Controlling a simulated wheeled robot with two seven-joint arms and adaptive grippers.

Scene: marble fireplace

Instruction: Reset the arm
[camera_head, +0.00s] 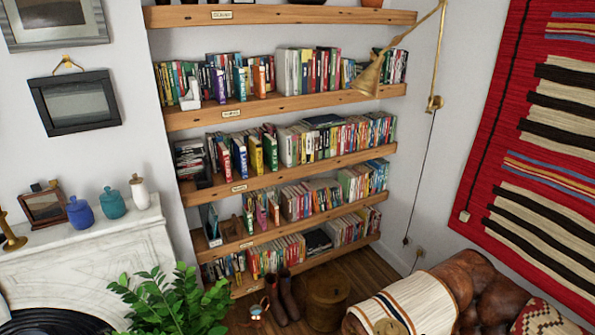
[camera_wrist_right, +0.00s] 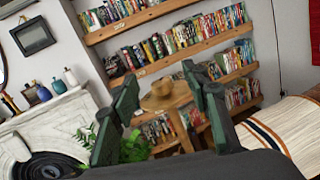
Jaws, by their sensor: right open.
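My right gripper (camera_wrist_right: 159,80) shows in the right wrist view as two dark green fingers standing well apart. It is open, and nothing is held between the fingers. The arm behind it is not visible in the head view. My left gripper is in neither view.
Beyond my right fingers stands a small round wooden table (camera_wrist_right: 180,103) with a brown item on top. Wooden bookshelves (camera_head: 270,106) fill the alcove. A white marble fireplace (camera_head: 95,250) and a green plant (camera_head: 172,305) are at left. A brown leather seat (camera_head: 470,280) is at right.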

